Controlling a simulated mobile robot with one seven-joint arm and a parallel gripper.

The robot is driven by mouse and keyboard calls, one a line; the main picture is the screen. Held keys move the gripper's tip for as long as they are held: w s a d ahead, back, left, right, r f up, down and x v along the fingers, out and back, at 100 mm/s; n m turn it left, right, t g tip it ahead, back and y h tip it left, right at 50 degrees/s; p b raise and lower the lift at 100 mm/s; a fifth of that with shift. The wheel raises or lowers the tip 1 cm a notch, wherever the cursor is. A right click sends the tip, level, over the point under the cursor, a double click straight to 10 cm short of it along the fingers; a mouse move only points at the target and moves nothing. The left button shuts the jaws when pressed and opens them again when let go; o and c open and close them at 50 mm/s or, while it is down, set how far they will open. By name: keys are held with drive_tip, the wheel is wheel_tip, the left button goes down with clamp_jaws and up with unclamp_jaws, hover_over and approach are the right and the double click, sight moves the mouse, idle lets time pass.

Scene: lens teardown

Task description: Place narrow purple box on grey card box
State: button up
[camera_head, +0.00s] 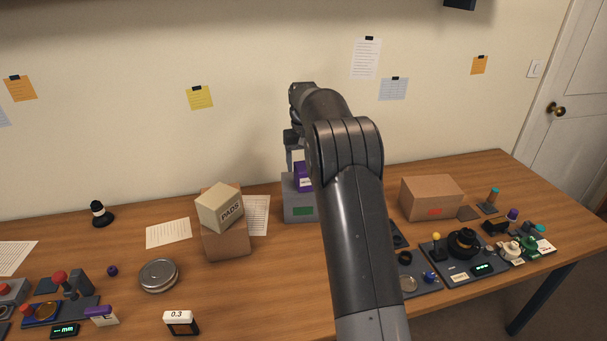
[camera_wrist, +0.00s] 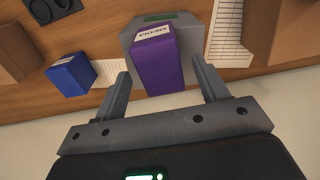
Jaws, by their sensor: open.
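The narrow purple box (camera_head: 304,180) stands upright on the grey card box (camera_head: 299,208), which has a green label on its front. Both show in the wrist view, the purple box (camera_wrist: 160,62) with a white label and the grey card box (camera_wrist: 130,34) beneath it. My gripper (camera_wrist: 160,70) is open, with one finger on each side of the purple box and visible gaps beside it. In the head view my arm hides part of the boxes' right side.
A blue box (camera_wrist: 71,75) stands near the grey box in the wrist view. A cream PADS box (camera_head: 220,208) rests on a brown carton (camera_head: 226,242) to the left. Another brown carton (camera_head: 432,197) and several lens parts lie to the right.

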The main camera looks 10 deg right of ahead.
sight(304, 167)
wheel_tip(304, 167, up, 6)
drive_tip(key=shift+r, duration=0.25)
drive_tip(key=shift+s+r, duration=0.15)
drive_tip(key=shift+r, duration=0.15)
drive_tip(key=s+a+r+t, duration=0.15)
drive_tip(key=s+r, duration=0.35)
drive_tip(key=s, duration=0.5)
drive_tip(key=s+a+r+t, duration=0.1)
drive_tip(key=s+a+r, duration=0.1)
drive_tip(key=s+r, duration=0.65)
drive_tip(key=s+f+t, duration=0.1)
drive_tip(key=s+f, duration=0.3)
drive_tip(key=s, duration=0.5)
drive_tip(key=s+a+f+t, duration=0.1)
drive_tip(key=s+f, duration=0.3)
drive_tip(key=s, duration=0.4)
drive_tip(key=s+a+f+t, duration=0.1)
drive_tip(key=s+f, duration=0.3)
drive_tip(key=s, duration=0.5)
drive_tip(key=shift+s+a, duration=0.2)
drive_tip(key=shift+s, duration=0.15)
